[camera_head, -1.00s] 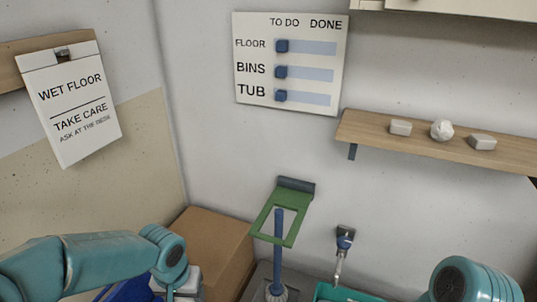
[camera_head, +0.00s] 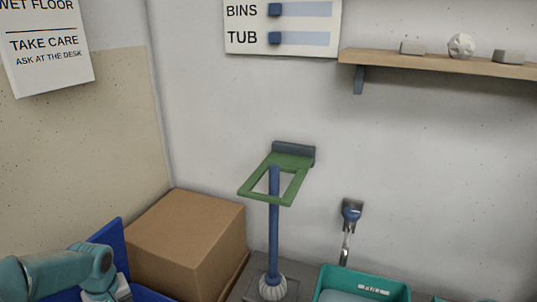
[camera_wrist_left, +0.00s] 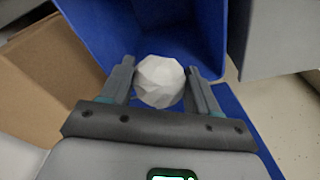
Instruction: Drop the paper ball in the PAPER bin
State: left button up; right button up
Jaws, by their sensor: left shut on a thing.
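A white, faceted paper ball (camera_wrist_left: 160,82) sits between the two fingers of my left gripper (camera_wrist_left: 161,68), which is shut on it. Below and beyond the ball is the open inside of a blue bin (camera_wrist_left: 150,28). In the head view the blue bin (camera_head: 107,240) shows at the lower left, partly behind my left arm. No label on it is readable. There my left gripper's body is at the bottom edge, and the fingers and ball are not visible. My right gripper is not in view.
A cardboard box (camera_head: 190,240) stands right of the blue bin. A brush with a blue handle (camera_head: 274,235) stands by a green wall bracket (camera_head: 285,165). A teal tub (camera_head: 362,282) is at the bottom. A shelf (camera_head: 440,62) holds another white ball (camera_head: 461,46) and blocks.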

pick_arm(q)
notch_tip(320, 180, down, 6)
jog(key=b, duration=0.4)
jog(key=o, duration=1.1)
jog(key=shift+r, duration=0.1)
jog(key=r+p, duration=0.2)
jog(key=r, duration=0.3)
jog(key=s+d+r+p, duration=0.1)
jog(key=r, duration=0.4)
jog(key=r+p, duration=0.2)
jog(key=r, duration=0.4)
jog(key=shift+s+d+p, duration=0.15)
jog(key=shift+d+p, duration=0.1)
jog(key=shift+p, duration=0.1)
